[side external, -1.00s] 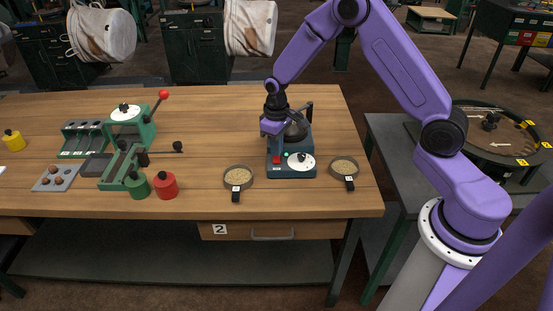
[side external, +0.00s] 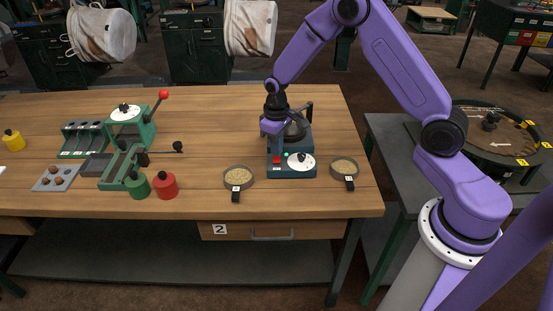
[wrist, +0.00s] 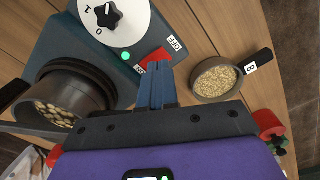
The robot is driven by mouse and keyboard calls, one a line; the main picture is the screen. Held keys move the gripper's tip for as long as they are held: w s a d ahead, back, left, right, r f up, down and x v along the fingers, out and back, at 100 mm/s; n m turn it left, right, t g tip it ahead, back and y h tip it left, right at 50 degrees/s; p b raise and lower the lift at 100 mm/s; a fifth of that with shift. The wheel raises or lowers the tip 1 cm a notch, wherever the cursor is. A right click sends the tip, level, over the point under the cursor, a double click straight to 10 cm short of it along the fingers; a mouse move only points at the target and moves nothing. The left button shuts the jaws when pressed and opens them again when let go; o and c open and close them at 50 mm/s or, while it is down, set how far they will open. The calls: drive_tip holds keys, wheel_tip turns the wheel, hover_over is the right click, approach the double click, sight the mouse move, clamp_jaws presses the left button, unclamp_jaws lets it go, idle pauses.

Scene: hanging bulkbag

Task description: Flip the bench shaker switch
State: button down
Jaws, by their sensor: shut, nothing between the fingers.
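The bench shaker (side external: 292,168) is a dark blue-grey unit on the wooden bench, with a white dial (side external: 301,162) at its front right. Its red switch (side external: 277,160) is at the front left; in the wrist view the red switch (wrist: 155,57) sits beside the word OFF. A green light (wrist: 125,55) glows near the dial. My gripper (side external: 275,145) is over the shaker's left side. In the wrist view its blue fingers (wrist: 157,70) are together, empty, with their tips overlapping the switch's near edge. I cannot tell whether they touch it.
A dark pot of pale pieces (wrist: 65,100) sits on the shaker. Shallow pans of grain stand left (side external: 238,178) and right (side external: 344,167) of the shaker. A green lever press (side external: 130,130) and red and green weights (side external: 165,186) stand farther left. Bench between is clear.

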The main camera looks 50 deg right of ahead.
sight(277, 161)
drive_tip(key=shift+f, duration=1.45)
idle(1.1)
drive_tip(key=shift+r, duration=3.55)
